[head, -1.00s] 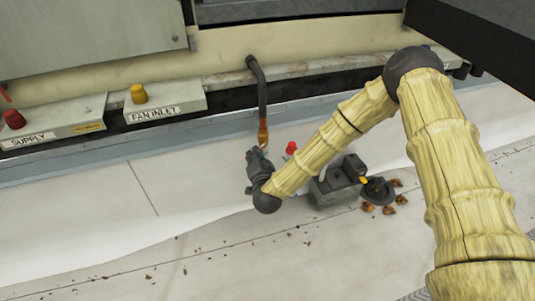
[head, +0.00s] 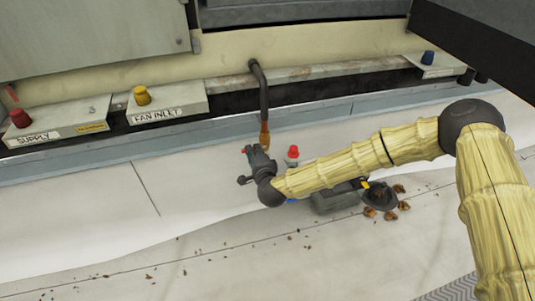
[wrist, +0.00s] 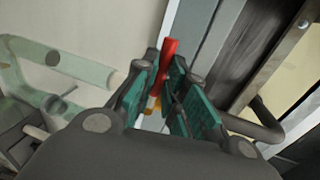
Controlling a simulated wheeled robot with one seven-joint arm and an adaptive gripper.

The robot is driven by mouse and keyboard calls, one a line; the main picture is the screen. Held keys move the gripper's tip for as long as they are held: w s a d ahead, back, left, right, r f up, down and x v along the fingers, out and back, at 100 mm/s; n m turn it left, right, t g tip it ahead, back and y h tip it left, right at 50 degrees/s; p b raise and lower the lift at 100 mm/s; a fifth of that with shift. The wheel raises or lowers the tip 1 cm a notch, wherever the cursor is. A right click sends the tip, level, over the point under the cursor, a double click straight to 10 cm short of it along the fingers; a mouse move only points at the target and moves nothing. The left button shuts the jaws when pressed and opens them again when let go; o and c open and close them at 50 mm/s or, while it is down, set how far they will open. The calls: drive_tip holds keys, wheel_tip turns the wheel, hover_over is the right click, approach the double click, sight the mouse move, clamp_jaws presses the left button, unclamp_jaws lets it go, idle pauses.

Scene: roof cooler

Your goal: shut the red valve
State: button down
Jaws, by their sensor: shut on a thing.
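A red valve lever (wrist: 168,58) stands between the teal-padded fingers of my gripper (wrist: 170,88) in the wrist view. The fingers are shut on it and its upper end sticks out past them. A bit of brass shows below it. In the head view my gripper (head: 257,154) is beside the copper-coloured lower end of a dark bent pipe (head: 263,100). A small red end of the lever (head: 244,149) shows at its left. The rest of the valve is hidden by my gripper.
A red knob (head: 20,118) is on the box marked SUPPLY, a yellow knob (head: 141,95) on FAN INLET and a blue knob (head: 428,58) at the right. A red-capped thing (head: 293,153) and a grey device (head: 335,198) are close to my forearm. Floor at the front left holds only crumbs.

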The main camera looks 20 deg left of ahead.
idle(0.4)
drive_tip(key=c, duration=1.5)
unclamp_jaws()
drive_tip(key=shift+o, duration=0.2)
drive_tip(key=shift+d, duration=0.1)
drive_tip(key=v, duration=1.2)
